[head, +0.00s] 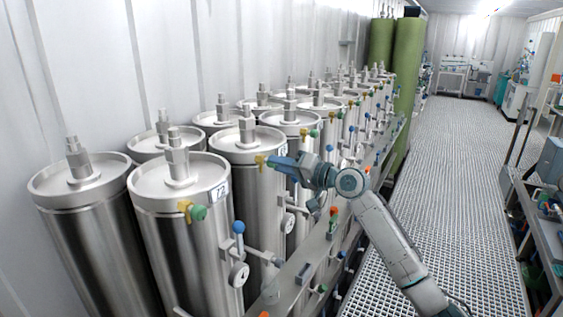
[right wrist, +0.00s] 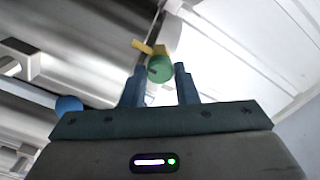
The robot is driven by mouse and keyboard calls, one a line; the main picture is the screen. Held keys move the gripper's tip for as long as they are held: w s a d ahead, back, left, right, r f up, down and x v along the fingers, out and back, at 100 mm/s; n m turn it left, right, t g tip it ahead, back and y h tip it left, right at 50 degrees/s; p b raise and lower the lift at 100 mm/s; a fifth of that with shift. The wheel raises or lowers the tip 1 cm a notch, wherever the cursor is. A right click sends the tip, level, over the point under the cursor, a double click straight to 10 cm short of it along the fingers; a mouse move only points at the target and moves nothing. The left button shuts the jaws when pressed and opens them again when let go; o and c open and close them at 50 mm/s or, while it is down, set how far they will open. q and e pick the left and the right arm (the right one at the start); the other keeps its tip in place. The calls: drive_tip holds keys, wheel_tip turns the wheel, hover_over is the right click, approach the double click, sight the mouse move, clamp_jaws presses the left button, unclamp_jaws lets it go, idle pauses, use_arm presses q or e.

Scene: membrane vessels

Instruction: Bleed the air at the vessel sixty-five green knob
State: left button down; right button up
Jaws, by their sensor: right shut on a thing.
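The green knob (right wrist: 160,68) sits on a yellow valve (right wrist: 150,47) in the right wrist view, between my blue fingertips. My right gripper (head: 277,163) is shut on this knob. In the head view the gripper is at the upper side of a steel vessel (head: 255,200) in the front row, and the fingers hide the knob. Only the yellow valve body (head: 261,162) shows there. The vessel's label (head: 283,150) is partly in view and too small to read. My left gripper is not in view.
A nearer vessel (head: 170,250) has its own yellow valve with a green knob (head: 198,212). A blue-knobbed valve (head: 238,227) and a metal rail (head: 305,265) with fittings stand in front of the vessels. The grated aisle (head: 465,180) to the right is clear.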

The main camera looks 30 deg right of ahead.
idle(0.3)
drive_tip(key=o, duration=1)
drive_tip(key=shift+s, duration=0.1)
drive_tip(key=b+v, duration=0.6)
drive_tip(key=v, duration=0.4)
drive_tip(key=shift+s+d, duration=0.2)
